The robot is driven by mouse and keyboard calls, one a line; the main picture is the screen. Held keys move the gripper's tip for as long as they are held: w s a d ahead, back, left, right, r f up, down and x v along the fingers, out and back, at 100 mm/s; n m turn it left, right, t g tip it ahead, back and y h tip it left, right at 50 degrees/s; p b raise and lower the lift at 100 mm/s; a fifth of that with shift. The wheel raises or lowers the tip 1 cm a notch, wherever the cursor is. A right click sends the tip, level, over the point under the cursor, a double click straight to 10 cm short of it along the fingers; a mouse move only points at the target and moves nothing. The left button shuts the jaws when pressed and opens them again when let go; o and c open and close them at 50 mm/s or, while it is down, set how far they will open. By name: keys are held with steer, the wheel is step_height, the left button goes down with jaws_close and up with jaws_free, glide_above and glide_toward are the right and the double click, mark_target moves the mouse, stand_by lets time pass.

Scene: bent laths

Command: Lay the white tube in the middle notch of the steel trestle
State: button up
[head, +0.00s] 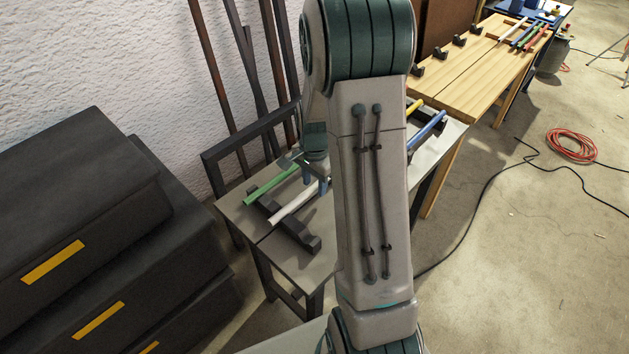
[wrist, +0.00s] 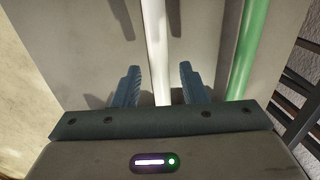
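The white tube (head: 291,206) lies across a dark notched rail (head: 291,229) on the grey steel trestle (head: 240,215), near the rail's middle. I cannot tell whether it sits fully down in a notch. The green tube (head: 268,186) lies beside it, to the left, across the same rail. My gripper (head: 316,182) is over the white tube, partly hidden by my arm. In the wrist view, my gripper (wrist: 159,84) is open, with the white tube (wrist: 158,45) running between its fingers and touching neither. The green tube (wrist: 248,50) lies to the right, outside the fingers.
A yellow tube (head: 414,107) and a blue tube (head: 428,130) lie at the trestle's far end. A wooden bench (head: 470,85) with dark supports stands beyond. Black boxes (head: 80,220) fill the left. A coiled orange cable (head: 571,146) lies on the open floor at right.

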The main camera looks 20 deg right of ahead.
mark_target(314, 185)
step_height(314, 185, up, 11)
steer(key=p, duration=0.1)
steer(key=s+a+r+n+t, duration=0.1)
steer(key=s+a+r+n, duration=0.2)
steer(key=s+a+n, duration=0.2)
steer(key=s+a+r+n+t, duration=0.1)
steer(key=s+a+r+n, duration=0.3)
steer(key=s+n, duration=0.4)
steer(key=s, duration=0.4)
steer(key=shift+s+a+r+n, duration=0.15)
steer(key=shift+s+a+n, duration=0.15)
steer(key=shift+a, duration=0.1)
steer(key=shift+t, duration=0.4)
step_height(314, 185, up, 6)
steer(key=p, duration=0.5)
steer(key=shift+d, duration=0.15)
